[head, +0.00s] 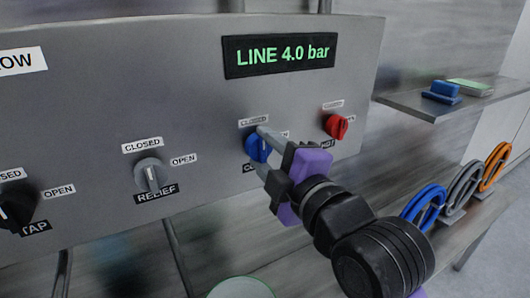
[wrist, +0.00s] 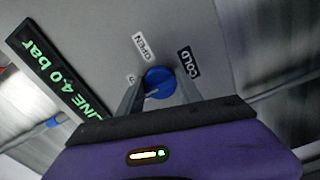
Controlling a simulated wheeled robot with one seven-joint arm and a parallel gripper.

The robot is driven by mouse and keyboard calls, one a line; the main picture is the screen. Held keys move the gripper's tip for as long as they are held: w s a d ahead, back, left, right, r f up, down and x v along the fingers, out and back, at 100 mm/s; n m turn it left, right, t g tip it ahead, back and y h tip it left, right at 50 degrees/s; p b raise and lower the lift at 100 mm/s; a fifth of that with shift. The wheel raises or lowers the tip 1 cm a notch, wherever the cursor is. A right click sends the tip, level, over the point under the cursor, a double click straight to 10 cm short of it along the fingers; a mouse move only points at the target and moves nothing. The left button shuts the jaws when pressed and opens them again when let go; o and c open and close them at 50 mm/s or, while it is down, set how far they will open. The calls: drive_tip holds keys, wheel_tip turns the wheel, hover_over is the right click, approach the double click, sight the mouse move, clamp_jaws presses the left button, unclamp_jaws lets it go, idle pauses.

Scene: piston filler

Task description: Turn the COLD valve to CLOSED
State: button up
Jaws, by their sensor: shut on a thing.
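The COLD valve is a blue round knob (head: 254,147) on the grey panel, below the green LINE 4.0 bar display. In the head view, CLOSED is above it, OPEN to its right and the COLD label below, partly hidden. My gripper (head: 264,150) reaches in from the lower right, shut on the knob. In the wrist view the blue knob (wrist: 159,79) sits between the two fingers. A pale mark on its face appears to point lower left, away from the COLD label (wrist: 188,62) and roughly toward the part-hidden CLOSED label (wrist: 131,78).
A red HOT knob (head: 336,127) is close by on the right. A grey RELIEF knob (head: 150,174) and a black TAP knob (head: 17,207) are to the left. A shelf (head: 400,104) and coiled hoses (head: 462,187) are at the right.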

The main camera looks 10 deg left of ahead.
drive_tip(key=o, duration=1.4)
drive_tip(key=shift+c, duration=0.2)
drive_tip(key=v, duration=0.7)
drive_tip(key=shift+s+d+b, duration=0.25)
drive_tip(key=shift+s+b, duration=0.1)
